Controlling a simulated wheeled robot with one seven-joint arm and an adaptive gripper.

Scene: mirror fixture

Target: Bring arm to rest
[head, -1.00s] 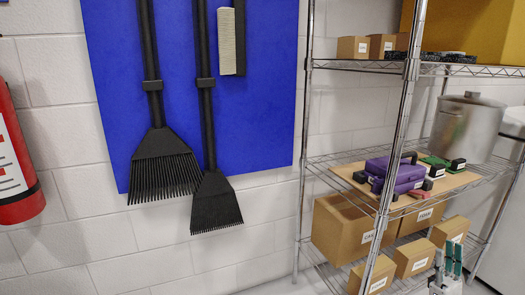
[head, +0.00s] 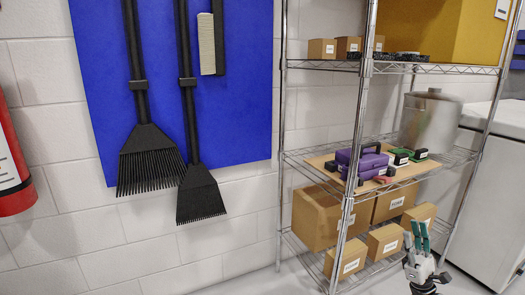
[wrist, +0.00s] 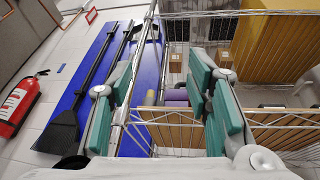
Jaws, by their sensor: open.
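My gripper (head: 419,229) shows at the lower right of the head view, in front of the lower part of the wire shelf (head: 440,160). Its two green-padded fingers point up. In the wrist view my gripper (wrist: 160,75) has its fingers wide apart, with nothing between them. It is open and empty. The shelf and the blue wall panel (wrist: 95,85) show beyond the fingers. Most of my arm is out of the head view.
The shelf holds cardboard boxes (head: 352,256), a purple case (head: 362,162) and a metal pot (head: 431,122). Black brushes (head: 150,160) hang on the blue panel (head: 240,90). A red extinguisher (head: 12,180) is at the left edge. A white cabinet (head: 490,180) stands at right.

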